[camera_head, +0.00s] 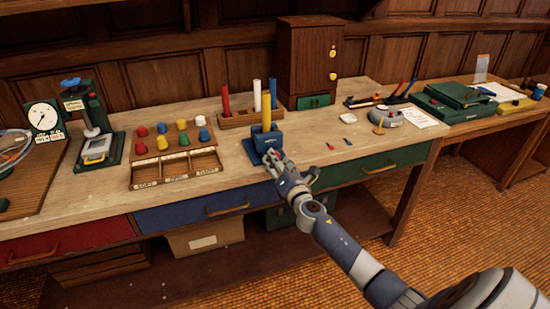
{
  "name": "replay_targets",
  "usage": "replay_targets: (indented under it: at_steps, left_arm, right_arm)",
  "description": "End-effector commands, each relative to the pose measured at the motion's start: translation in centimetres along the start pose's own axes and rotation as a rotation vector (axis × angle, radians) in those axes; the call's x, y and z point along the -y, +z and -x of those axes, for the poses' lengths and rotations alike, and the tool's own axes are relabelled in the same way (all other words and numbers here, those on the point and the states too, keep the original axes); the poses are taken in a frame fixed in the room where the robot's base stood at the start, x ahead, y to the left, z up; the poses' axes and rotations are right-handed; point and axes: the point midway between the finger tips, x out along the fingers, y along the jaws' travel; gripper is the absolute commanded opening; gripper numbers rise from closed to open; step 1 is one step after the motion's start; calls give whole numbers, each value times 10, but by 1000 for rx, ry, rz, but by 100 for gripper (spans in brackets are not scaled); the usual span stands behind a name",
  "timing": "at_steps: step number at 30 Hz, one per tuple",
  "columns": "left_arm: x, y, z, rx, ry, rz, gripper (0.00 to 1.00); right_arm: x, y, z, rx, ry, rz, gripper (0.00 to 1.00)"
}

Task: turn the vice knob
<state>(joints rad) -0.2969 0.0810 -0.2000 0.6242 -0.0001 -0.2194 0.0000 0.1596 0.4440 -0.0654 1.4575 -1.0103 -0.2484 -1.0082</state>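A small blue vice (256,152) stands on the light wooden workbench (240,176), near its front edge at the middle of the view. A yellow rod (267,114) stands upright in the vice. My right arm comes in from the lower right, and my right gripper (274,158) is right at the front of the vice. Its fingers cover that side of the vice, and I cannot make out the knob behind them. Whether the fingers are open, shut or touching the knob is too small to tell. My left gripper is not in view.
A tray with coloured knobs (173,152) lies left of the vice. A rack (233,119) with upright coloured rods stands behind it. A green-based press (101,146) and a dial gauge (43,117) stand at far left. Small parts (330,146) lie right of the vice.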

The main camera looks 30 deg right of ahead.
Motion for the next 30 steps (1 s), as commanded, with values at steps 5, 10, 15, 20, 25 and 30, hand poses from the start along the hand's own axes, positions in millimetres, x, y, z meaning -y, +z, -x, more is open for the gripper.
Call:
replay_targets:
  at_steps: [5,10,15,20,25,30]
  left_arm:
    - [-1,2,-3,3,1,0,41]
    - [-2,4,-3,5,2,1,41]
    - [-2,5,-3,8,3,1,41]
    - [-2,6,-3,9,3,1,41]
    - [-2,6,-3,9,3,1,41]
    - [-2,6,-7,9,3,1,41]
  right_arm:
    - [0,0,-21,1,0,-2,47]
    - [0,-1,-29,-1,1,-2,47]
    - [0,-1,-30,-1,0,-1,47]
    - [0,-1,-30,-1,0,-1,38]
    - [0,-1,-30,-1,0,-1,14]
    - [1,-2,-30,-1,0,-69,14]
